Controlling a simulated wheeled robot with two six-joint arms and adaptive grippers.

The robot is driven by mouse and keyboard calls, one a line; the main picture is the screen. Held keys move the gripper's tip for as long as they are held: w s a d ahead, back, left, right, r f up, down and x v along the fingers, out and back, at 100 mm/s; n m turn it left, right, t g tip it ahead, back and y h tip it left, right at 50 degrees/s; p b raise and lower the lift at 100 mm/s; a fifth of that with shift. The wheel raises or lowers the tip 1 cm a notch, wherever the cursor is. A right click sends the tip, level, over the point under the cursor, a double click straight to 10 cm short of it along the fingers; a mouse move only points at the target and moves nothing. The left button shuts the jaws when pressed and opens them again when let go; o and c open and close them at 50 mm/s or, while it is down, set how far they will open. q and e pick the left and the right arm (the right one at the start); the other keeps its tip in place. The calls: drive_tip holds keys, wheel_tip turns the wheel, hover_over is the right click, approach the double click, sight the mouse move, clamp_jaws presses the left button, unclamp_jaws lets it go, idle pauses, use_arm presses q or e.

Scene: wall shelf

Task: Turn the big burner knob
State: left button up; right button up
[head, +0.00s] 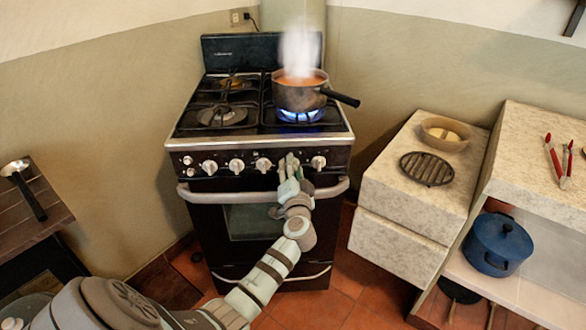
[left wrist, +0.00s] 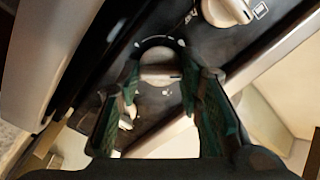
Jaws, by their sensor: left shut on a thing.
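The stove's front panel (head: 222,157) carries a row of light knobs. My left gripper (head: 290,163) is at the right part of this row and covers one knob in the head view. In the left wrist view, a round burner knob (left wrist: 160,68) lies between the two green-padded fingers of the left gripper (left wrist: 160,85), which is shut on it. Another knob (left wrist: 226,12) shows above it. In the head view, a bare knob (head: 318,163) is just right of the gripper. A blue flame (head: 300,115) burns under the pot (head: 298,95). My right gripper is out of view.
The oven handle bar (head: 210,196) runs below the knobs, close to my left wrist. The steaming pot's black handle (head: 341,97) sticks out to the right. A stone counter (head: 392,188) stands right of the stove, and a dark wooden table (head: 62,222) is at the left.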

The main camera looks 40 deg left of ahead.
use_arm(q)
drive_tip(key=m+p, duration=0.1)
drive_tip(key=m, duration=0.7)
drive_tip(key=shift+p, duration=0.4)
drive_tip(key=shift+m, duration=0.3)
drive_tip(key=o, duration=1.2)
drive_tip(key=shift+c, duration=0.2)
